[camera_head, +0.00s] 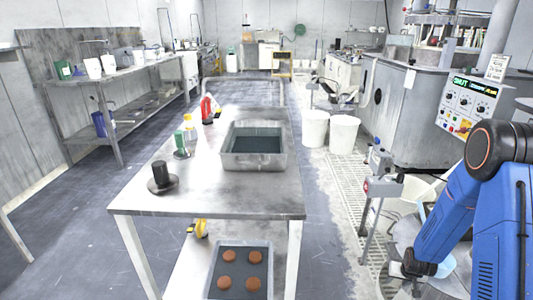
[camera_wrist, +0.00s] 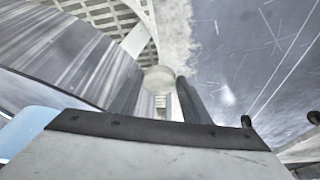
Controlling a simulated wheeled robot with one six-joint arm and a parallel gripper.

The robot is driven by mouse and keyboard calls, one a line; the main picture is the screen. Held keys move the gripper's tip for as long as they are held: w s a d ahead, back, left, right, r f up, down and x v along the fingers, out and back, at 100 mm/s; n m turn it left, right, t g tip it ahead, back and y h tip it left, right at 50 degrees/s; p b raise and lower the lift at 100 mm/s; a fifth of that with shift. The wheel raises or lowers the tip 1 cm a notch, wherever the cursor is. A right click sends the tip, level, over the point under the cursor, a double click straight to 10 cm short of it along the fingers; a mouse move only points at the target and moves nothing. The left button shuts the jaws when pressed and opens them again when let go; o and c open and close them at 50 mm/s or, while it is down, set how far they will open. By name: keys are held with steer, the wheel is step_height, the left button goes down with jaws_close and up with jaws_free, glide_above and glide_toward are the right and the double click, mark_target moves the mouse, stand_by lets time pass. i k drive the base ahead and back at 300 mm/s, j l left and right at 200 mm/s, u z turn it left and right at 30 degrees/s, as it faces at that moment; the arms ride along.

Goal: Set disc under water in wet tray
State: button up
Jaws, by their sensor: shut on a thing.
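The wet tray (camera_head: 253,163) is a grey metal tray on the steel table, with dark water inside. My gripper (camera_wrist: 160,88) is shut on a pale round disc (camera_wrist: 158,78), which shows between the two dark fingertips in the wrist view. In the head view my gripper (camera_head: 408,267) hangs low at the right, well to the right of the table and below its top. The disc is too small to make out clearly there. The wet tray is not in the wrist view.
The steel table (camera_head: 210,197) also holds a black-knobbed weight (camera_head: 163,178), a green-topped item (camera_head: 181,143), a yellow bottle (camera_head: 189,124) and a red bottle (camera_head: 207,108). A lower tray (camera_head: 213,278) holds several brown discs. White buckets (camera_head: 343,134) and a grey stand (camera_head: 379,170) stand right of the table.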

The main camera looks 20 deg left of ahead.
mark_target(257, 142)
steer(key=i+l+u, duration=0.1)
steer(key=l+u, duration=0.35)
steer(key=l, duration=0.15)
steer(key=l+u, duration=0.45)
steer(key=l, duration=0.15)
steer(key=l+u, duration=0.45)
steer(key=l, duration=0.2)
steer(key=k, duration=0.05)
